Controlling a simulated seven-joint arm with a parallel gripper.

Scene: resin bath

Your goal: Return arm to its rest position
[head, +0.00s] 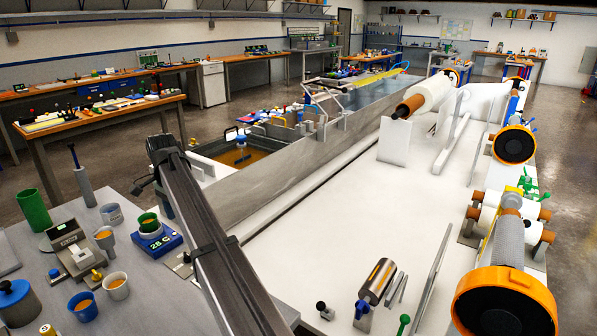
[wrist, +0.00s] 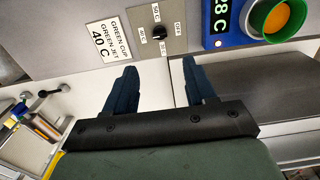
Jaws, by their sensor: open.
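My gripper (wrist: 162,78) shows in the wrist view with its two dark blue fingers apart. Nothing shows between them. The fingertips point toward a grey control panel with a dial (wrist: 158,32), and I cannot tell the exact gap to it. My gripper cannot be made out clearly in the head view. A long dark arm link slants across the front of the head view and hides part of the bench.
A blue heater (head: 156,243) carries a green cup (head: 148,222); the cup (wrist: 272,16) also shows at the wrist view's upper right. Orange-filled cups (head: 117,286) stand on the grey bench. A resin bath (head: 243,157) lies beyond.

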